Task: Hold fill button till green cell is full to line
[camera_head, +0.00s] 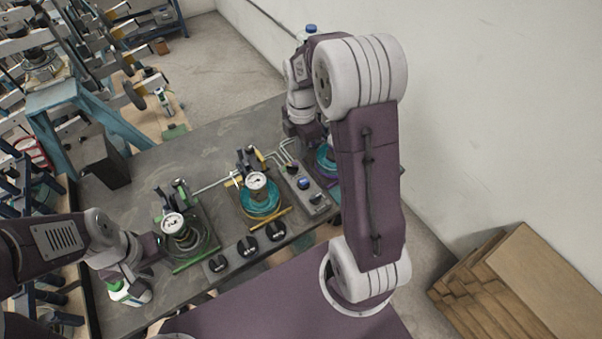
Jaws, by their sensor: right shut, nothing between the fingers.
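Three gauge-topped cells stand along the table. The left cell (183,238) has a green-edged base, a round white gauge and green fittings. The middle cell (259,202) has a teal body and yellow trim. The third cell (325,160) is partly hidden by my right arm. A grey control box (305,190) with a blue button (303,183) and black knobs sits between the middle and third cells. My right gripper (312,136) is shut and empty, above and behind the box, partly hidden. My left gripper (152,247) is beside the left cell; its fingers are unclear. Fill lines are too small to read.
A white and green bottle (130,292) stands near my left wrist. A dark box (102,157) stands at the table's left. Thin bent pipes (283,153) rise behind the control box. The table's back middle is clear.

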